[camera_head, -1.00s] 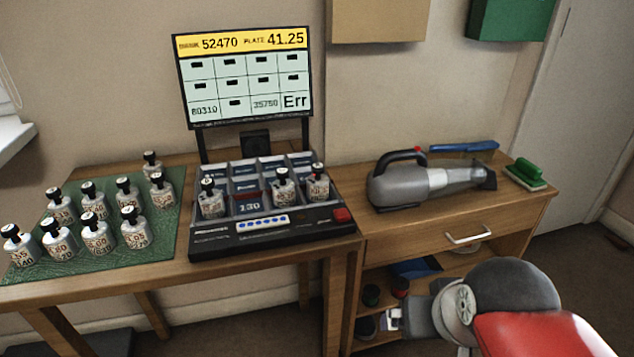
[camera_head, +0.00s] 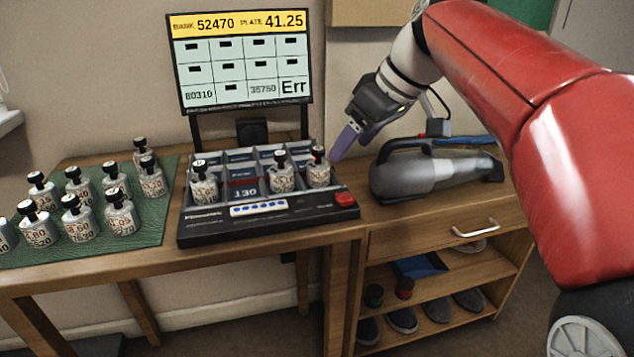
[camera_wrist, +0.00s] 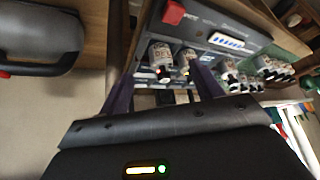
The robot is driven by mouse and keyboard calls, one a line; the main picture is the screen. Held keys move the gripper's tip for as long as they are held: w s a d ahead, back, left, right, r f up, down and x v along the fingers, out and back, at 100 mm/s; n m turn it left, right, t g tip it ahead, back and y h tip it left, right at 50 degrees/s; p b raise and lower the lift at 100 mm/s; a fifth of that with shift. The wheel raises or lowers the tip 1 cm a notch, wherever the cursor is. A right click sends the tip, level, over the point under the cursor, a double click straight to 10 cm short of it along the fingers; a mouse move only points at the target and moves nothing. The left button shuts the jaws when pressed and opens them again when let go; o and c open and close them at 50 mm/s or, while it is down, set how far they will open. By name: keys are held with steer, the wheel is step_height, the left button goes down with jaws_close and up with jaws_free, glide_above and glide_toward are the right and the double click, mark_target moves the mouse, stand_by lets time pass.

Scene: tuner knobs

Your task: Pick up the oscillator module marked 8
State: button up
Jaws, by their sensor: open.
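The oscillator modules are pale bottle-like pieces with black knobs and printed labels. Three stand in the front row of the black rack (camera_head: 270,228): a left one (camera_head: 204,186), a middle one (camera_head: 281,178) and a right one (camera_head: 319,174). Several more, such as one front module (camera_head: 77,224), stand on the green mat (camera_head: 150,236). I cannot tell which one is marked 8. My gripper (camera_head: 343,143) is open and empty, just up and right of the rack's right module. In the wrist view, two rack modules (camera_wrist: 160,56) show between and beyond my gripper's fingers (camera_wrist: 163,90).
A display panel (camera_head: 240,65) reading "Err" stands behind the rack. A grey handheld vacuum (camera_head: 425,175) lies on the cabinet right of the rack, below my arm. The rack has a red button (camera_head: 345,199) at its front right corner. Shoes sit on the shelves below.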

mark_target(318, 156)
steer(key=w+a+n, duration=0.2)
steer(key=w, duration=0.1)
steer(key=shift+a+r+y+b, duration=0.15)
steer(key=shift+a+y+b, duration=0.05)
steer(key=shift+y+b, duration=0.2)
steer(key=b+x, duration=0.1)
steer(key=x, duration=0.6)
steer(key=shift+a, duration=0.2)
steer(key=c, duration=1.1)
